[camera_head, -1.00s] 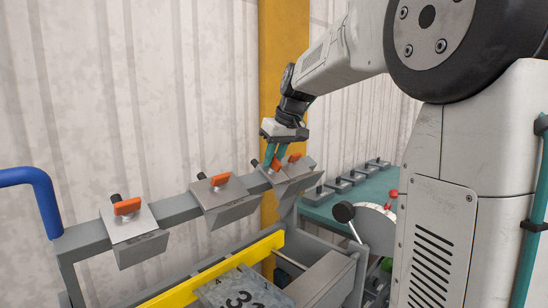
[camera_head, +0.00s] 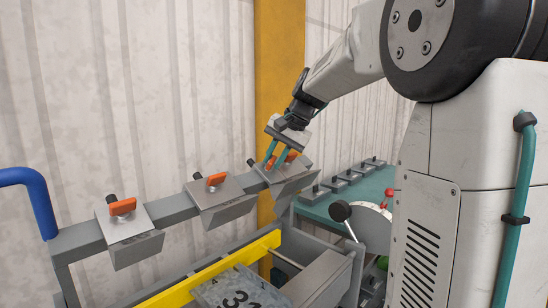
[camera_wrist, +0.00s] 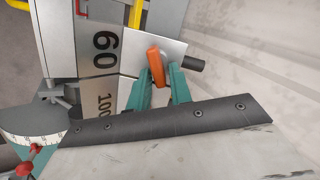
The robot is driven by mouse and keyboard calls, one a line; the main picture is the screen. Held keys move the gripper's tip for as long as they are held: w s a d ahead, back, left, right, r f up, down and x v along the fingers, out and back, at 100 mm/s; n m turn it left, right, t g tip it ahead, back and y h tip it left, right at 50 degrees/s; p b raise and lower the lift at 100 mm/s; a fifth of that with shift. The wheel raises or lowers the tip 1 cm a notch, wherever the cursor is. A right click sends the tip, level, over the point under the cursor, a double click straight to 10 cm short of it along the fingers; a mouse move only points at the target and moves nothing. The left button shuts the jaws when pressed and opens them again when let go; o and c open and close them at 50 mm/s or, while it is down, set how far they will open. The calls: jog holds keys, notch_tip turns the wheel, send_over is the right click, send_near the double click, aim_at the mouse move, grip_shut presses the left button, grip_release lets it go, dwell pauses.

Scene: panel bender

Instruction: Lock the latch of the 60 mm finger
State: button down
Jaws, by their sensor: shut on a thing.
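The 60 mm finger (camera_wrist: 88,52) is the steel piece marked 60 in the wrist view. In the head view, the steel finger at my gripper is the right-most on the grey beam (camera_head: 178,207). Its orange latch lever (camera_wrist: 154,62) stands between the teal fingertips of my gripper (camera_wrist: 158,82); a dark pin sticks out beyond it. My gripper (camera_head: 276,164) reaches down tilted and is shut on this lever. The fingers partly hide the lever in the head view.
Two more steel fingers with orange levers, one at the left (camera_head: 135,240) and one mid-beam (camera_head: 222,200), sit on the beam. A yellow bar (camera_head: 210,272) and a plate numbered 31 (camera_head: 238,292) lie below. A green table (camera_head: 330,205) with several grey blocks is behind right.

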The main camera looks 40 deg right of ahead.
jog(key=m, duration=0.5)
jog(key=shift+s+d+f+t, duration=0.15)
jog(key=shift+s+t, duration=0.1)
jog(key=shift+t, duration=0.15)
dwell(0.3)
jog(key=c, duration=1.5)
grip_release()
jog(key=v, duration=0.7)
jog(key=shift+s+d+r, duration=0.2)
jog(key=shift+r, duration=0.1)
